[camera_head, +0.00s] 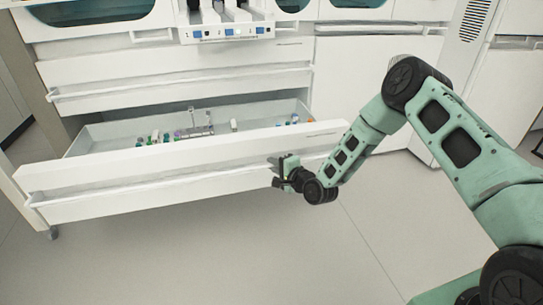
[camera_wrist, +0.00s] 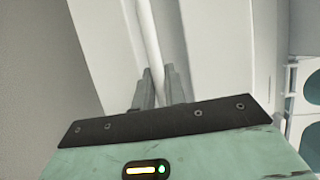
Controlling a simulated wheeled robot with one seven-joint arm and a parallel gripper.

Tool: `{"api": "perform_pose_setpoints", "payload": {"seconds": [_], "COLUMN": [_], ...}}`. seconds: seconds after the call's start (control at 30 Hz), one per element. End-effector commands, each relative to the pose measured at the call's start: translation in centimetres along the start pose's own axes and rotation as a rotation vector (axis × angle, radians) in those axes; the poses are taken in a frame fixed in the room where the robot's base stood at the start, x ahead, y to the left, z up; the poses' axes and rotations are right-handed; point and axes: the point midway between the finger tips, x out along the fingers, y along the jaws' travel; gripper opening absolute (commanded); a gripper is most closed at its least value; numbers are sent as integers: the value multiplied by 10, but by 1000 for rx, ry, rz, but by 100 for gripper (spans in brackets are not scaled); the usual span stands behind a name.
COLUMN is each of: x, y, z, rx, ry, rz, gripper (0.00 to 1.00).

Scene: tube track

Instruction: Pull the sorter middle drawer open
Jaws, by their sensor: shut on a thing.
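The sorter's white middle drawer (camera_head: 110,180) is pulled out, and its inside shows from above. Its long bar handle (camera_head: 110,190) runs along the front. My gripper (camera_head: 276,172) is at the right part of this drawer front. In the wrist view my gripper (camera_wrist: 160,88) has its fingers shut on the pale handle bar (camera_wrist: 148,40), one finger on each side. Several tubes with coloured caps (camera_head: 160,137) and a small grey rack (camera_head: 195,130) are in the drawer. The raised front hides the lower part of the drawer's contents.
A closed drawer (camera_head: 180,72) with its own bar handle is above the open one. A panel with tube slots and small blue displays (camera_head: 225,32) is above that. White cabinets (camera_head: 365,75) stand at the right. The pale floor (camera_head: 230,260) in front is clear.

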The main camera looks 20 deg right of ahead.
Motion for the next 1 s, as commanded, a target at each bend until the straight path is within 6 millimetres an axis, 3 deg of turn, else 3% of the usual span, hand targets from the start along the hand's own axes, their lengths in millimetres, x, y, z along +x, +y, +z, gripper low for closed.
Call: {"api": "perform_pose_setpoints", "payload": {"seconds": [0.3, 0.8, 0.83, 0.87, 1.0], "x": [-20, -24, -23, -23, -23], "y": [4, 6, 6, 6, 5], "z": [7, 8, 8, 8, 8], "rx": [0, -1, -1, -1, -1], "ry": [2, 3, 3, 3, 2], "rz": [1, 0, 0, 0, 0], "gripper": [0, 0, 15, 21, 21]}}
